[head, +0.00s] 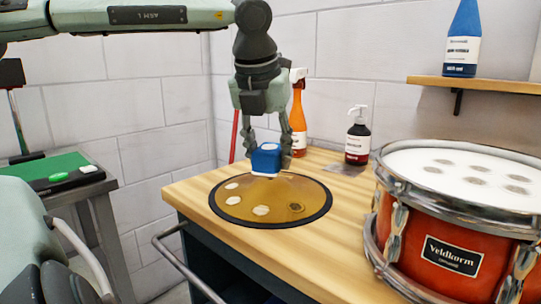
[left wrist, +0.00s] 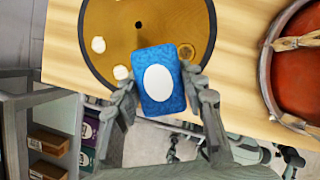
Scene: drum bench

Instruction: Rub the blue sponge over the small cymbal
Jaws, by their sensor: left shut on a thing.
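The small cymbal (head: 237,203) is a golden disc with a dark rim, lying on the wooden bench, with several pale spots on it. It also shows in the left wrist view (left wrist: 118,50). My left gripper (head: 268,158) points down and is shut on the blue sponge (head: 265,162), holding it over the cymbal's far part. In the left wrist view the sponge (left wrist: 164,99) is a blue block with a white oval, between the two fingers (left wrist: 158,98). I cannot tell whether the sponge touches the cymbal. My right gripper is not in view.
A red drum (head: 455,235) with a spotted white head stands on the right of the bench (head: 330,235). An orange spray bottle (head: 298,120) and a dark pump bottle (head: 357,140) stand behind. A shelf (head: 490,87) holds a blue bottle (head: 463,40). A side table with a green top (head: 50,166) is at left.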

